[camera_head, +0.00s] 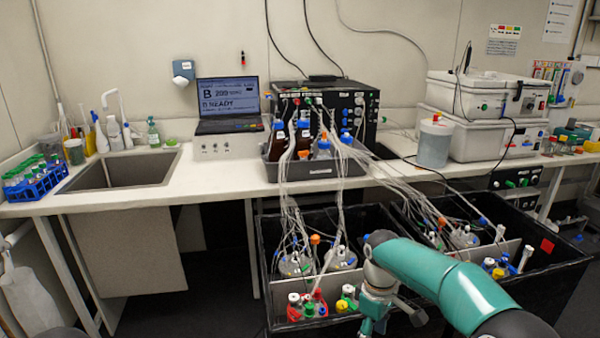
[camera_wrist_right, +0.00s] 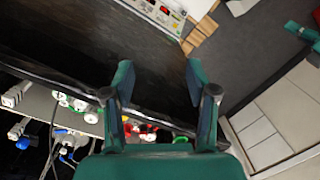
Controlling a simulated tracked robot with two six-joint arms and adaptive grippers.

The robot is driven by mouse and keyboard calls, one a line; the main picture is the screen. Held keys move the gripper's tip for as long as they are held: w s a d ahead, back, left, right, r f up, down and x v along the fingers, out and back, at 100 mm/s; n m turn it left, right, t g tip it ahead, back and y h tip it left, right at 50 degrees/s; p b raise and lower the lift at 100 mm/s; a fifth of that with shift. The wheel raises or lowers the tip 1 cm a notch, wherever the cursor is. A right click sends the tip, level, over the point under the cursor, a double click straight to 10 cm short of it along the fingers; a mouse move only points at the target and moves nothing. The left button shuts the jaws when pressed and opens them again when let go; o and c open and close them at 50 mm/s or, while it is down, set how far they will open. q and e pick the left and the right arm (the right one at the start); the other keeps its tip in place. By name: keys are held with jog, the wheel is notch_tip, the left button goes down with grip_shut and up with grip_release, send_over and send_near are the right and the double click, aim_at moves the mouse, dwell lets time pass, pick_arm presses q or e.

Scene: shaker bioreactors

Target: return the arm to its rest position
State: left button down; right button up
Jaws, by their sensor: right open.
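My right arm comes in from the lower right in the head view and reaches over the front of the black shaker boxes. Its right gripper (camera_head: 374,322) points down at the bottom edge, partly cut off. In the right wrist view the same gripper (camera_wrist_right: 158,78) has its two green fingers spread apart, with nothing between them. Beneath it are the dark wall of a box (camera_wrist_right: 80,40) and several coloured caps (camera_wrist_right: 140,131). I cannot tell how far the fingers are above them. My left gripper does not show.
Vessels (camera_head: 296,264) with many tubes stand in the black box (camera_head: 572,262) around my right arm. Capped bottles (camera_head: 312,304) stand close left of the gripper. The white bench (camera_head: 220,190) runs behind, with a sink, laptop and grey bottle tray (camera_head: 315,170).

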jog(key=s+f+m+g+y+p, duration=0.1)
jog(key=s+f+m+g+y, duration=0.15)
jog(key=s+f, duration=1.3)
jog(key=s+a+f+m+t+y, duration=0.1)
jog(key=s+a+f+m, duration=0.1)
jog(key=s, duration=0.5)
jog(key=s+a+f+m+t, duration=0.1)
jog(key=s+a+f+m, duration=0.1)
jog(key=s+f+m, duration=0.3)
jog(key=s, duration=0.2)
jog(key=shift+s+a+y, duration=0.25)
jog(key=shift+s+y, duration=0.1)
jog(key=shift+s, duration=0.05)
jog(key=w+m+t, duration=0.1)
jog(key=w+t, duration=0.1)
jog(key=w, duration=0.1)
jog(key=shift+w+d+m, duration=0.1)
jog(key=shift+d+m, duration=0.25)
jog(key=shift+c, duration=1.5)
